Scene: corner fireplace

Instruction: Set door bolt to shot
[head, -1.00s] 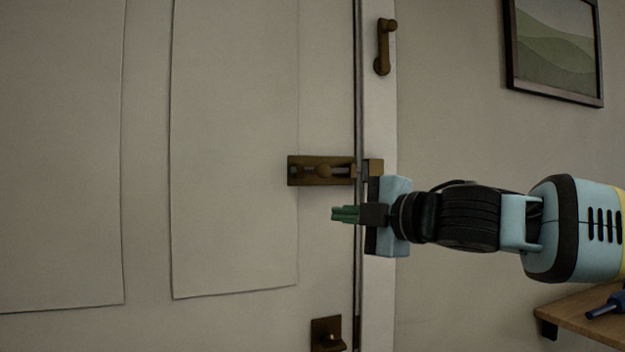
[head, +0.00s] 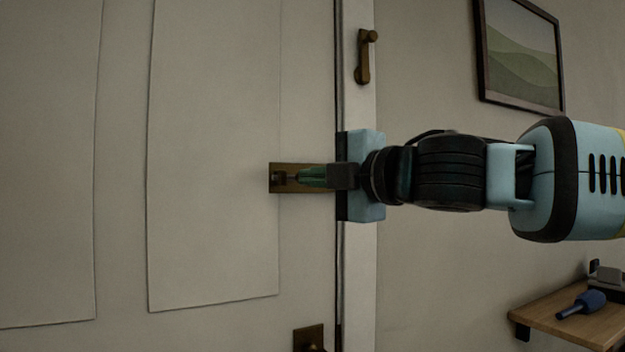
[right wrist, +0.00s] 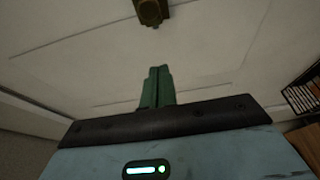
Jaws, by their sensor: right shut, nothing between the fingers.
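The brass door bolt (head: 275,168) is mounted on the white door near its right edge in the head view. Its left end and lower edge show; its knob and right part are hidden behind my right gripper. My right gripper (head: 300,177) is shut, its green fingers pointing left across the bolt plate. I cannot tell if they touch the knob. In the right wrist view the shut fingers (right wrist: 157,75) point at the door, and a brass fitting (right wrist: 151,12) shows beyond their tips, apart from them in the picture. My left gripper is not in view.
A brass handle (head: 365,58) is on the frame above my gripper. A brass fitting (head: 309,338) is on the door below. A picture (head: 520,50) hangs on the right wall. A wooden shelf (head: 560,320) at lower right bears a blue-handled tool (head: 582,304).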

